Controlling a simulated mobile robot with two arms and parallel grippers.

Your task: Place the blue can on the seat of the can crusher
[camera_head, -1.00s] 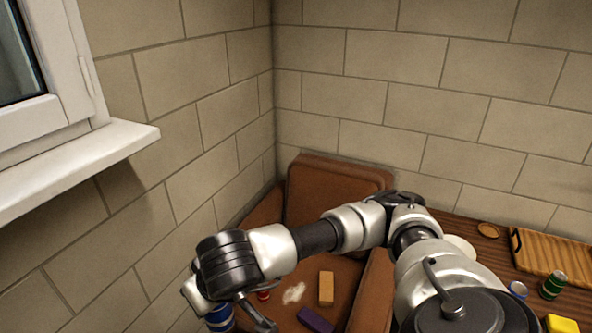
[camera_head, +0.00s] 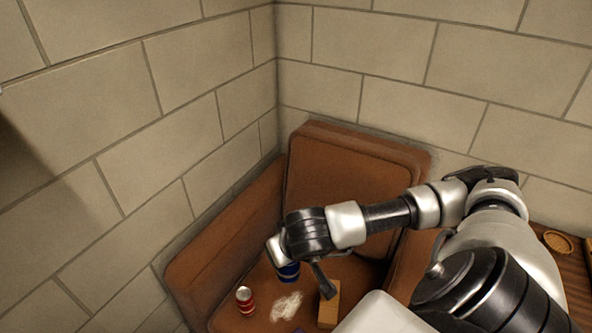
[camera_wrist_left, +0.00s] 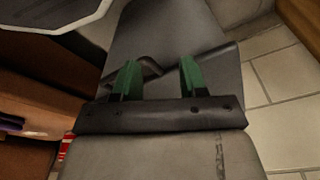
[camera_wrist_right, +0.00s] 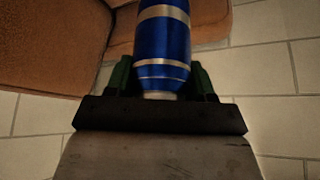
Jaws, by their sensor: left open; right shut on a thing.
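The blue can (camera_wrist_right: 163,45), with silver bands, is between the fingers of my right gripper (camera_wrist_right: 162,82) in the right wrist view. This gripper is shut on it. In the head view my right gripper (camera_head: 303,279) is over the brown chair's seat, and part of the blue can (camera_head: 288,271) shows below the wrist. Whether the can touches anything is unclear. My left gripper (camera_wrist_left: 157,80) is open and empty in the left wrist view, in front of a grey surface. It is not seen in the head view. I cannot make out the can crusher in any view.
The brown chair (camera_head: 350,185) stands in the corner between pale block walls. On its seat are a red can (camera_head: 245,300), a white patch (camera_head: 286,306) and a tan block (camera_head: 329,303). A wooden surface with a round woven item (camera_head: 558,242) is at right.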

